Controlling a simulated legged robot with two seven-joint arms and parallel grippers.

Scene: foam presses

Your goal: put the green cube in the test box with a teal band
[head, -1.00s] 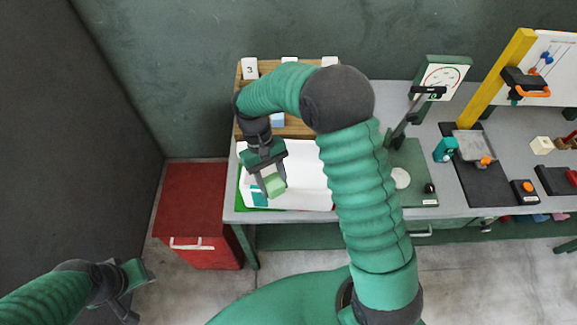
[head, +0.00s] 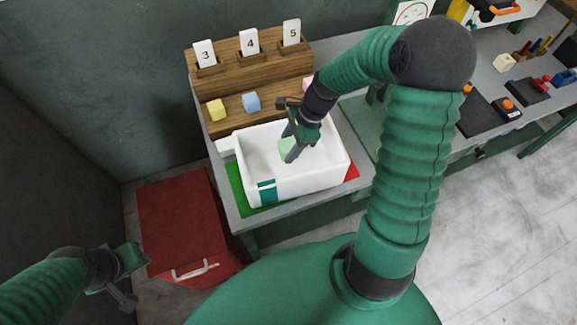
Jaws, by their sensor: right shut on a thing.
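The green cube (head: 286,147) is pale green and sits between the fingers of my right gripper (head: 291,150). My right gripper is shut on it, pointing down, and hides part of it. The white test box (head: 318,180) has a teal band (head: 267,190) on its front wall near the left corner. The cube and fingertips appear within the box's opening; I cannot tell whether the cube touches the floor. My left gripper (head: 128,277) is at the lower left, far from the box and empty; its finger gap is unclear.
A wooden rack (head: 250,75) with cards 3, 4 and 5 stands behind the box. It holds a yellow cube (head: 216,110), a blue cube (head: 251,102) and a partly hidden pink one (head: 307,83). A red cabinet (head: 180,220) stands left of the table. Presses and tools are at right.

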